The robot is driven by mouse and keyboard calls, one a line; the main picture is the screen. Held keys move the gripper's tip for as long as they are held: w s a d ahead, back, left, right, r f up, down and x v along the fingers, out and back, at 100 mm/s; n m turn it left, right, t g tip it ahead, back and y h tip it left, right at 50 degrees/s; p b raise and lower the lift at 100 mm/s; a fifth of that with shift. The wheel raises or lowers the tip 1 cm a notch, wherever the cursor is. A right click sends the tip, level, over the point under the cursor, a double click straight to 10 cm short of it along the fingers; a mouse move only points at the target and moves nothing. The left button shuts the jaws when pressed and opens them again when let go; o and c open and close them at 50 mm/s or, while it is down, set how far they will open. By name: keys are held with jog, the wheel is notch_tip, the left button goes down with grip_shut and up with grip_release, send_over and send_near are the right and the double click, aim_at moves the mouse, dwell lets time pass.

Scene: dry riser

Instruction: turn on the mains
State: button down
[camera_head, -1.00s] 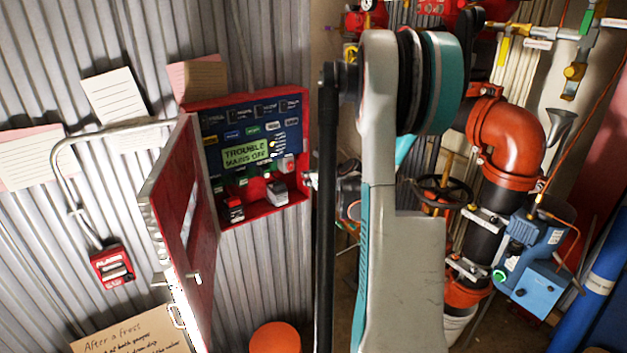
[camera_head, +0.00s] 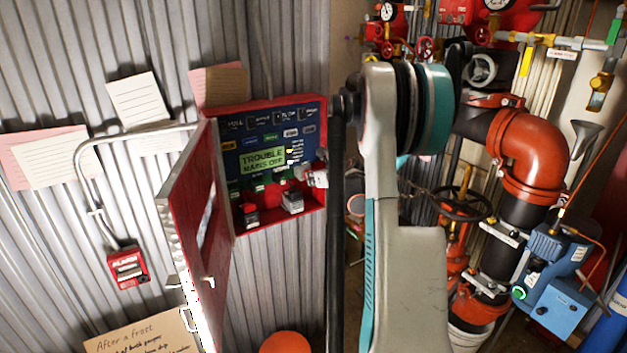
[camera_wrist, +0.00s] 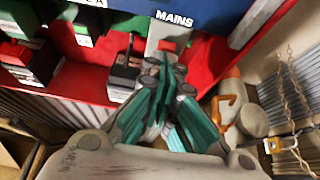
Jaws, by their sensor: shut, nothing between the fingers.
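The red control box (camera_head: 318,112) hangs open on the corrugated wall in the head view, its red door (camera_head: 190,225) swung out to the left. Its display (camera_head: 262,160) reads "TROUBLE MAINS OFF". In the wrist view a "MAINS" label (camera_wrist: 174,17) sits on the blue panel above a light grey plate (camera_wrist: 160,38). My gripper (camera_wrist: 163,66) is shut and empty, its teal fingertips just below that plate and covering what lies there. I cannot tell whether they touch it. A grey-black switch block (camera_wrist: 124,70) with an upright lever stands just left of the fingers.
Another switch block (camera_head: 250,215) sits at the box's lower left. Right of my arm are red pipework (camera_head: 535,155), a black handwheel (camera_head: 460,200) and a blue unit (camera_head: 555,275). A red alarm box (camera_head: 128,266) is on the wall at left. An orange round object (camera_head: 286,343) is below.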

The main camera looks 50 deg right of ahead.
jog(key=shift+w+d+r+g+p, duration=0.1)
jog(key=shift+w+r+g+p, duration=0.2)
jog(key=shift+g+p, duration=0.1)
jog(key=shift+r, duration=0.1)
jog(key=shift+r+p, duration=0.35)
jog(key=shift+r, duration=0.35)
